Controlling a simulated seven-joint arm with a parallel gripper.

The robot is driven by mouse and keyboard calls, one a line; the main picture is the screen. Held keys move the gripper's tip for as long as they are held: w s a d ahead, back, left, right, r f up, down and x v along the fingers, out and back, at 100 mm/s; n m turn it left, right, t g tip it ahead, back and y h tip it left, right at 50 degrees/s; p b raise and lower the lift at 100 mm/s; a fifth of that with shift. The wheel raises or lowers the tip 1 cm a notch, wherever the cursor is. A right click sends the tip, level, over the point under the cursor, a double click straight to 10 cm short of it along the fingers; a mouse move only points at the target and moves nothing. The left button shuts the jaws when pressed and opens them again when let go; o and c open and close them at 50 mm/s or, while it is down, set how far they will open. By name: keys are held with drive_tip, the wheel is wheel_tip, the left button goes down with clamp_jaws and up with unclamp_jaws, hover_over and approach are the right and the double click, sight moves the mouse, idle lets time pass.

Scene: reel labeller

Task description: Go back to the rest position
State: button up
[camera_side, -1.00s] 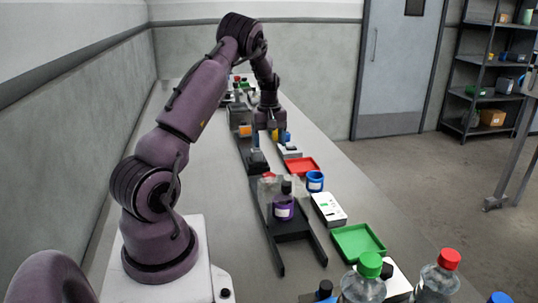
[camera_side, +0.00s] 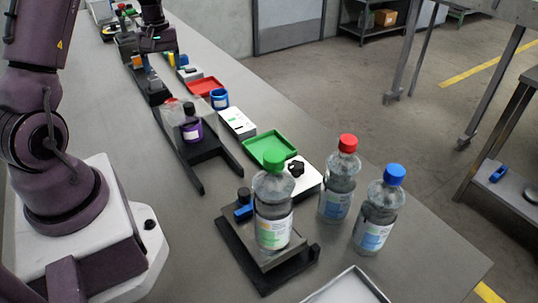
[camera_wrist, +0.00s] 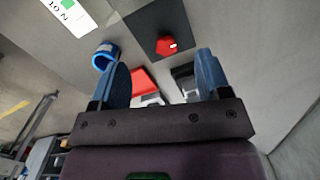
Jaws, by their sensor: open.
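My gripper (camera_side: 160,72) is at the far part of the bench in the side view, low over a row of small stations and behind the red tray (camera_side: 204,86). In the wrist view my gripper (camera_wrist: 163,78) has its two blue fingers spread wide, with nothing held between them. The purple-labelled bottle (camera_side: 192,128) stands on a black forked stand (camera_side: 213,150), well apart from my gripper.
A blue cup-like ring (camera_side: 219,98), white label device (camera_side: 238,122) and green tray (camera_side: 271,147) line the bench. Nearer stand green-capped (camera_side: 272,215), red-capped (camera_side: 339,180) and blue-capped (camera_side: 378,210) bottles. A red piece on a dark plate (camera_wrist: 145,25) shows in the wrist view.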

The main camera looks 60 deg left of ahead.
drive_tip(key=d+r+m+t, duration=0.2)
drive_tip(key=d+r+m, duration=0.55)
drive_tip(key=d, duration=0.85)
drive_tip(key=s+d+r+m+t, duration=0.2)
drive_tip(key=s+d+r+m, duration=0.1)
drive_tip(key=d, duration=0.5)
drive_tip(key=s+d+r+m+t, duration=0.2)
drive_tip(key=s+d+r+m, duration=0.2)
drive_tip(key=d, duration=0.5)
wheel_tip(320, 180, up, 2)
drive_tip(key=shift+s+d+y, duration=0.15)
drive_tip(key=shift+s+y, duration=0.1)
drive_tip(key=shift+y, duration=0.05)
drive_tip(key=shift+m, duration=0.25)
